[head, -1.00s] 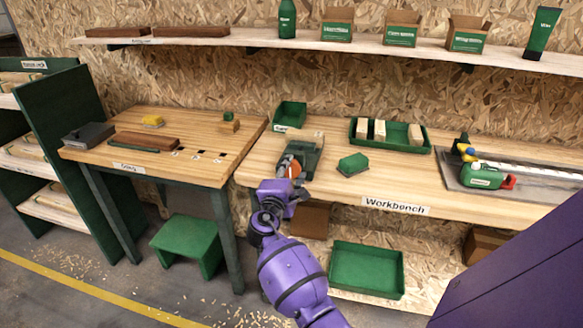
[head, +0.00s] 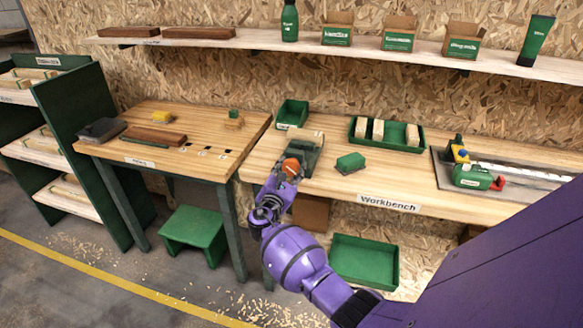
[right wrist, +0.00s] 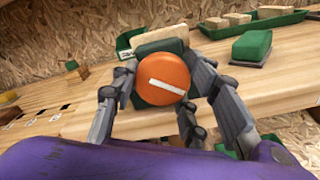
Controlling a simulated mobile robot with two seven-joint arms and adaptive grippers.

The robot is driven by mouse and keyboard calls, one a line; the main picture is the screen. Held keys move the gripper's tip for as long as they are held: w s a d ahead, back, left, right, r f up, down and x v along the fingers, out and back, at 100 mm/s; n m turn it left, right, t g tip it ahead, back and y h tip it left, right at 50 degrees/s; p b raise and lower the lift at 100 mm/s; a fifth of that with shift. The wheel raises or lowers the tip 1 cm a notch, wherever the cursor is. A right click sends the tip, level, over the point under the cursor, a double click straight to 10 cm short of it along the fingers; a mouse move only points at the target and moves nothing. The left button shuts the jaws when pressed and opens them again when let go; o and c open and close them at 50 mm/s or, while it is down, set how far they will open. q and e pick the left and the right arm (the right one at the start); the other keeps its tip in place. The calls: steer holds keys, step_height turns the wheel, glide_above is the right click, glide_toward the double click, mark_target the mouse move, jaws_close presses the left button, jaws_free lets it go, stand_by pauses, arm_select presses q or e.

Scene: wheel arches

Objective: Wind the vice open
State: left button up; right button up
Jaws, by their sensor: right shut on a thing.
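The vice (head: 306,152) is a dark green body at the front edge of the workbench, with a pale wooden block (head: 304,135) at its top. Its orange round knob (head: 291,167) faces me and has a white bar mark. In the right wrist view the knob (right wrist: 162,78) is large, with the mark tilted slightly from level. My right gripper (head: 287,171) is shut on the knob, its grey fingers around the rim. The gripper fingers also show in the right wrist view (right wrist: 160,95). The vice jaws are mostly hidden behind the knob. My left gripper is not in view.
On the workbench (head: 345,191), a green block (head: 351,163) lies right of the vice. A green tray (head: 398,146) with pale blocks and a green bin (head: 292,113) stand behind. A green-bodied tool (head: 472,177) is at the right. A second table (head: 185,115) stands left.

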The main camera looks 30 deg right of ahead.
steer(key=shift+w+a+r+n+p, duration=0.15)
steer(key=shift+r+n+p, duration=0.15)
steer(key=shift+n, duration=0.5)
steer(key=shift+f, duration=0.15)
steer(key=o, duration=1.1)
steer(key=shift+c, duration=0.2)
steer(key=shift+o, duration=0.4)
steer(key=shift+f, duration=0.15)
steer(key=v, duration=1.2)
